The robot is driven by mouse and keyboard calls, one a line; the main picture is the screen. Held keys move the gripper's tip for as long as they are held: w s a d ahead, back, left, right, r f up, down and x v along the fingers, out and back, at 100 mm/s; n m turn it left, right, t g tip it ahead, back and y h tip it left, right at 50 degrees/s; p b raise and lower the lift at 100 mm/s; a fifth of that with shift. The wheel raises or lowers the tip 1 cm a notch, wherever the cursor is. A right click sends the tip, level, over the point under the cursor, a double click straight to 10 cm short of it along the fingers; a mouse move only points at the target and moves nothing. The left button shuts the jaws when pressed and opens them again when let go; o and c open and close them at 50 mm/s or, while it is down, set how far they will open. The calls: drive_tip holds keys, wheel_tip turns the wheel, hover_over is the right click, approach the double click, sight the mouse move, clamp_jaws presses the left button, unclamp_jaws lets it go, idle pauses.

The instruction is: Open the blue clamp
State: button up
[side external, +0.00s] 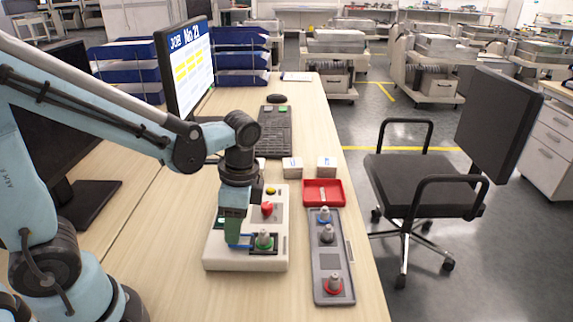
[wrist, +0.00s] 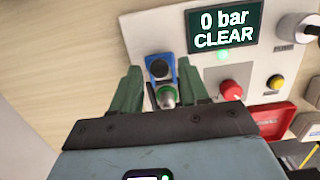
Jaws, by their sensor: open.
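The blue clamp (wrist: 161,66) shows in the wrist view as a blue piece with a dark front, on the pale fixture box (wrist: 272,70). In the side view only a thin blue edge (side external: 240,246) shows beside my gripper. A metal nozzle with a green ring (wrist: 167,97) sits at the clamp; it also shows in the side view (side external: 264,241). My gripper (wrist: 160,70) is open, its green fingers on either side of the clamp and nozzle. I cannot tell whether they touch the clamp. The display (wrist: 226,29) reads "0 bar CLEAR".
The box carries a red button (side external: 267,209) and a yellow button (side external: 271,190). A grey tray (side external: 331,264) with several ringed nozzles lies to the right. A monitor (side external: 187,70) and keyboard (side external: 274,131) stand farther back.

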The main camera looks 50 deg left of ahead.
wheel_tip(320, 180, up, 7)
drive_tip(key=w+d, duration=0.1)
drive_tip(key=shift+w+d+f, duration=0.15)
drive_tip(key=shift+d, duration=0.05)
idle(0.4)
